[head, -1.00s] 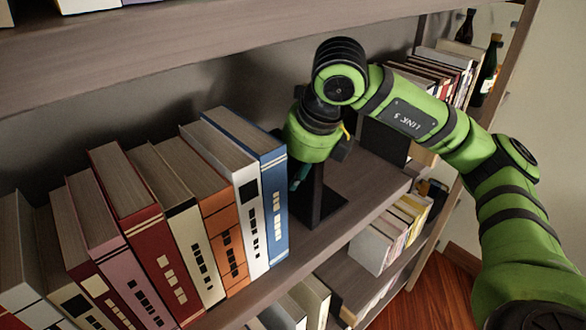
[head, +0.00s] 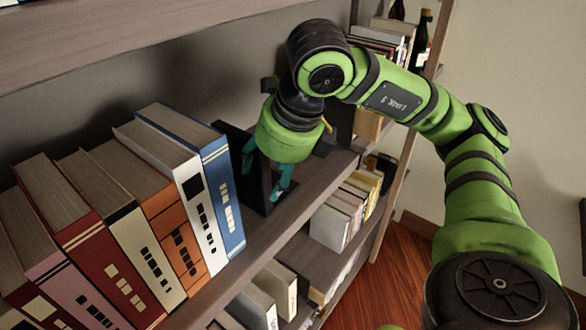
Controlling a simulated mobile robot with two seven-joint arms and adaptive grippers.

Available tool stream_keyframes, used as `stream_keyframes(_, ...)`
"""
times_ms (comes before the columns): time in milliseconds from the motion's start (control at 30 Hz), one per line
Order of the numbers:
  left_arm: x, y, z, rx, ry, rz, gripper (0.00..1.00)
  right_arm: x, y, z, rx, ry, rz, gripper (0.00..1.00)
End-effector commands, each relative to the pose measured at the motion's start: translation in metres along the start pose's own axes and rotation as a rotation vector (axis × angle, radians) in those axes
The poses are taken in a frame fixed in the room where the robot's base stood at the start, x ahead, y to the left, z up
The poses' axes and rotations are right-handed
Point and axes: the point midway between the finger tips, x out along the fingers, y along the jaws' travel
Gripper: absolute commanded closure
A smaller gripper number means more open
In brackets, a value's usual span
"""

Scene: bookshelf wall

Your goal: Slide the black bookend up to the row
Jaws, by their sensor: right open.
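The black bookend (head: 263,192) stands upright on the middle shelf, just right of the book row. Its upright plate is partly hidden behind my right gripper. The row ends in a blue book (head: 222,190), with a white book (head: 196,205) beside it. A small gap seems to lie between the blue book and the bookend; contact is hard to judge. My right gripper (head: 266,170) points down at the bookend, its teal fingers apart and open. One finger shows against the plate and the other to its right. My left gripper is not in view.
The middle shelf (head: 310,172) is bare just right of the bookend. A black panel (head: 341,122) stands farther right, near more books and bottles. The upper shelf board (head: 130,35) runs above the row. A lower shelf holds books (head: 335,222).

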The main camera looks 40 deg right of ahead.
Motion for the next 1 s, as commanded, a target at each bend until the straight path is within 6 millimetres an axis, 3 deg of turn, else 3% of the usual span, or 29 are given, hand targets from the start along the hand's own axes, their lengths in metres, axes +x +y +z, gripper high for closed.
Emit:
stream_keyframes(100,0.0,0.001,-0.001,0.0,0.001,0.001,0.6,-0.009,-0.001,-0.024,0.002,0.001,-0.005,0.4)
stream_keyframes(300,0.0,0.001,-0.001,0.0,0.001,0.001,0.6,-0.018,-0.001,-0.046,0.002,0.001,-0.002,0.4)
stream_keyframes(1000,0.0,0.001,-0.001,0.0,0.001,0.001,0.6,-0.021,0.0,-0.051,0.001,0.0,0.0,0.4)
